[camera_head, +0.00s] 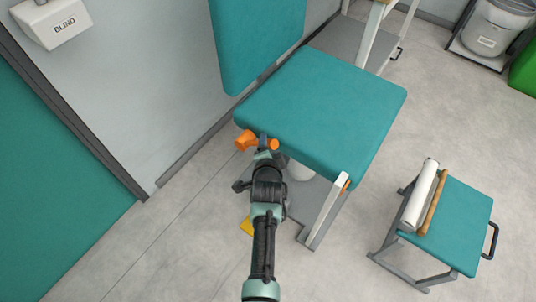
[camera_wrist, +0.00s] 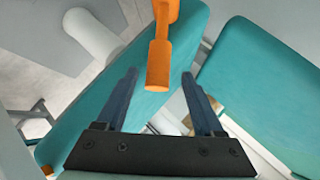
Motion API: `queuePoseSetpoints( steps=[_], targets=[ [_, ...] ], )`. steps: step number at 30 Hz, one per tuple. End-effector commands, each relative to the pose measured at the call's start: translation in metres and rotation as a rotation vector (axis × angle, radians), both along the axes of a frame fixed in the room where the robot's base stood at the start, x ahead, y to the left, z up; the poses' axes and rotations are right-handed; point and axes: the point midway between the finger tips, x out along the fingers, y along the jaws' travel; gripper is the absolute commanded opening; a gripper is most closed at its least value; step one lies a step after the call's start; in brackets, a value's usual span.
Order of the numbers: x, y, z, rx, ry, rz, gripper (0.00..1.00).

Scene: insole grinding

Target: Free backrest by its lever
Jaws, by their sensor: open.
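The teal chair has an upright backrest (camera_head: 258,40) and a flat seat (camera_head: 325,110). An orange lever (camera_head: 245,140) sticks out at the seat's near left corner, below the backrest. My gripper (camera_head: 264,146) is beside that corner, at the lever. In the wrist view, the orange lever (camera_wrist: 159,60) runs between the two spread fingers of my gripper (camera_wrist: 160,74), with a gap on each side. The fingers are open and hold nothing. Two teal panels show behind them; the right one (camera_wrist: 262,75) appears to be the backrest. Part of the lever's mount is hidden.
A low teal stool (camera_head: 455,225) with a white roll (camera_head: 419,195) stands at the right. A wall and a teal door (camera_head: 50,190) are on the left. A grey bin (camera_head: 492,28) stands at the back right. The floor between chair and stool is clear.

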Motion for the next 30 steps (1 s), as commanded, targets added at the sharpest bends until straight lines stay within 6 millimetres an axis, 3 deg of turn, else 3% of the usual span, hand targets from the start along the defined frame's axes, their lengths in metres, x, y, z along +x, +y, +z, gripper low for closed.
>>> queuePoseSetpoints(
  steps=[1, 9, 15, 30],
  targets=[
    [-0.009, 0.0, 0.01, -0.002, 0.001, 0.002, 0.69],
    [-0.051, 0.001, 0.034, -0.004, 0.001, 0.002, 0.69],
    [-0.07, 0.001, 0.045, -0.002, 0.0, 0.0, 0.69],
    [-0.076, 0.002, 0.048, -0.001, 0.0, 0.001, 0.69]
  ],
)
